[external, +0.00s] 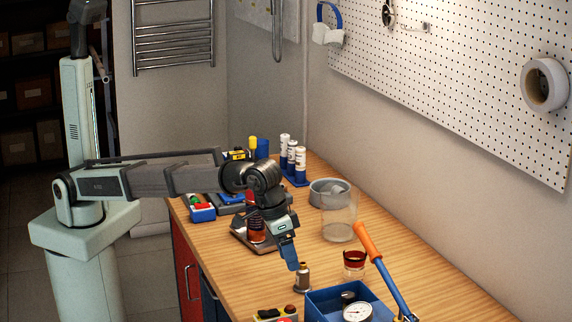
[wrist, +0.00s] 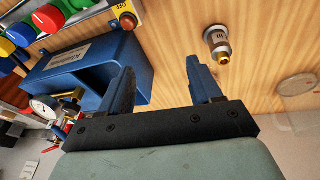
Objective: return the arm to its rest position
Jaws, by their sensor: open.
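My gripper (external: 292,262) hangs over the wooden workbench at the end of my outstretched arm, pointing down. In the wrist view its two blue fingers (wrist: 162,88) stand apart with nothing between them but bare wood. A small metal fitting with a brass tip (external: 302,277) stands on the bench close to the gripper. The fitting also shows in the wrist view (wrist: 217,42), beyond the right finger and apart from it.
A blue bin (external: 318,306) holding a gauge (external: 357,312) stands at the front. An orange-handled tool (external: 367,240) leans up nearby. A clear jar (external: 339,215), a red-topped glass (external: 354,264) and bottles (external: 291,155) stand farther back. The pegboard wall (external: 450,80) borders the bench's right side.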

